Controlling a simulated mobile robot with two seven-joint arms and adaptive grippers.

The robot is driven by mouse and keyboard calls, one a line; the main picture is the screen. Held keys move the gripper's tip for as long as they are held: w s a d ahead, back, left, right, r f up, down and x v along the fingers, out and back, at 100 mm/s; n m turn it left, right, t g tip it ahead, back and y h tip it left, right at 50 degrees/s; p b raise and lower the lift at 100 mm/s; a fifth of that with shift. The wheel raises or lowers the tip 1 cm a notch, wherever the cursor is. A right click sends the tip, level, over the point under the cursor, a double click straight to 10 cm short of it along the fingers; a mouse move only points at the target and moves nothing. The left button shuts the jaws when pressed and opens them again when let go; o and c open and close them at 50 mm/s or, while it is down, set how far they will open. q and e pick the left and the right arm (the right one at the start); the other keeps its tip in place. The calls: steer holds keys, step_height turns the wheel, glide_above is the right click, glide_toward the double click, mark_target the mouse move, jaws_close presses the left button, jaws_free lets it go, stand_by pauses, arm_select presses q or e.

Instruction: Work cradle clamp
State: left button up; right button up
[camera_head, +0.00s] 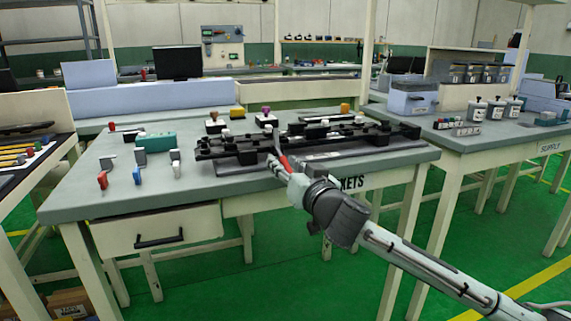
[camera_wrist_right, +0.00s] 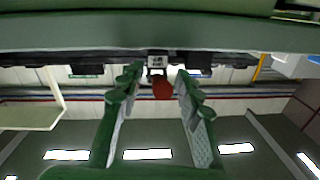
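A long black cradle fixture (camera_head: 345,141) lies on the grey worktable (camera_head: 75,200), on a flat grey base. A red clamp handle (camera_head: 285,163) shows at its front edge, beside my right gripper (camera_head: 279,162). In the right wrist view the rounded red handle end (camera_wrist_right: 162,89) sits between the two fingers of my right gripper (camera_wrist_right: 158,78). The fingers are spread, with a visible gap on each side of the red end. The clamp's jaw and linkage are hidden or too small to tell. My left gripper is not in view.
Small clamps with red (camera_head: 103,180), blue (camera_head: 137,176) and white (camera_head: 176,169) handles stand at the table's left. A teal block (camera_head: 157,141) and several knobbed parts sit behind. The front left of the table is clear. A supply table (camera_head: 470,143) with canisters stands right.

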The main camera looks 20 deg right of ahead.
jaws_close()
steer(key=shift+r, duration=0.1)
stand_by(0.4)
